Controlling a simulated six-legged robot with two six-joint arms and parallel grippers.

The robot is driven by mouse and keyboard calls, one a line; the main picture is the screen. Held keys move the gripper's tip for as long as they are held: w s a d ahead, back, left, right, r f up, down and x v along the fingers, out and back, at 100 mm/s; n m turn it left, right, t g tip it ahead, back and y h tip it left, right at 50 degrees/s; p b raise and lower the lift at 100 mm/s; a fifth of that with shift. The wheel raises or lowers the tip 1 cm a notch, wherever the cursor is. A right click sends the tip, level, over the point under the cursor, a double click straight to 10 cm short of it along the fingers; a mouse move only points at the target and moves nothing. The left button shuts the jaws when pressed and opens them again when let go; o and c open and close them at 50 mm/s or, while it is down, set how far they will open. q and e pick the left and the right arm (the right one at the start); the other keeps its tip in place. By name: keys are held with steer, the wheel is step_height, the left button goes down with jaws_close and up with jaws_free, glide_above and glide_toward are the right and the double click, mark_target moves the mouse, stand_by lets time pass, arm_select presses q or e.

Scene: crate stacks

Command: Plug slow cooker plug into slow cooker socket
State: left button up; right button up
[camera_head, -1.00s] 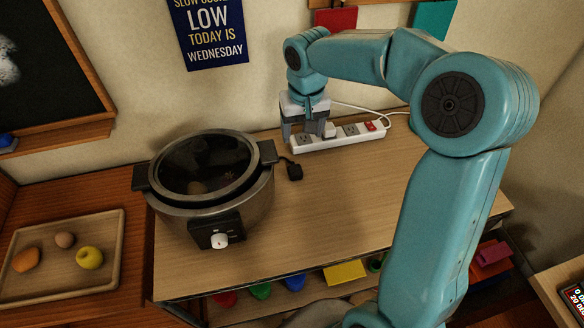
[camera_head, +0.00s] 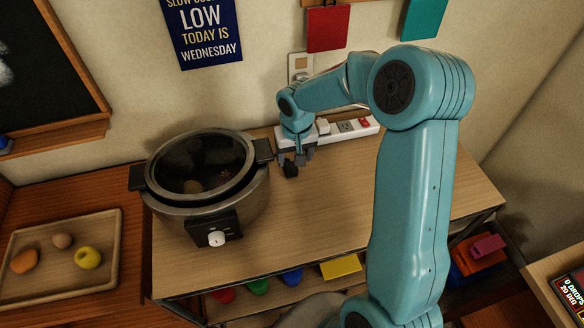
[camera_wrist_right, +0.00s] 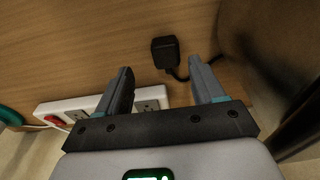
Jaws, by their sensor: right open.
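The slow cooker plug (camera_head: 291,170) is a small black block lying on the wooden tabletop, right of the slow cooker (camera_head: 232,200). In the right wrist view the plug (camera_wrist_right: 165,52) lies just beyond the fingertips, roughly between them, with its black cord curving right. My right gripper (camera_head: 297,160) is open and empty, low over the table by the plug. My left gripper is not in view.
A tray (camera_head: 112,245) with food stands at the left. The tabletop's right and front parts are clear. Coloured items lie on a shelf below.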

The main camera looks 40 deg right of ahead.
mark_target(291, 167)
steer(key=shift+w+a+f, duration=0.1)
steer(key=shift+w+a, duration=0.1)
steer(key=shift+w, duration=0.1)
steer(key=shift+f, duration=0.2)
steer(key=f, duration=0.1)
steer(key=f+p, duration=0.1)
steer(key=f, duration=0.2)
steer(key=shift+w+f+p, duration=0.35)
steer(key=shift+f, duration=0.05)
steer(key=shift+s+r, duration=0.15)
steer(key=shift+s, duration=0.05)
steer(key=shift+w, duration=0.2)
steer(key=c, duration=1)
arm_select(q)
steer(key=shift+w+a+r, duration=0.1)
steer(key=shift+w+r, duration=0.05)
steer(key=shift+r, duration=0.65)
arm_select(e)
steer(key=shift+s, duration=0.2)
